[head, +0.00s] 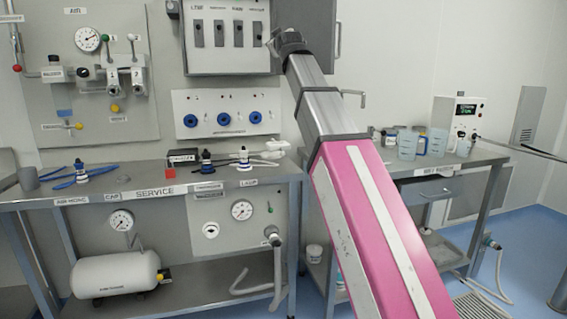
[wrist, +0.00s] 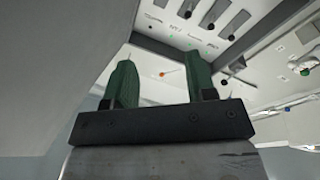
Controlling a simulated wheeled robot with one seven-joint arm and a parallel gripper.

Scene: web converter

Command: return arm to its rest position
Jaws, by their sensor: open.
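My gripper shows in the wrist view (wrist: 160,78) as two green fingers on a black bar. The fingers stand well apart with nothing between them. In the head view my pink and grey arm rises from the lower right to the upper middle. Its dark far end is in front of the open door of the grey switch cabinet (head: 228,62). The fingers cannot be made out there. The cabinet's row of switches also shows at the upper right of the wrist view (wrist: 210,25), beyond the fingers.
A service bench (head: 130,194) with small bottles and blue straps stands at the left. A side table (head: 440,164) with beakers stands behind my arm at the right. A panel with blue knobs (head: 225,115) is below the cabinet. Blue floor (head: 520,235) is open at the far right.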

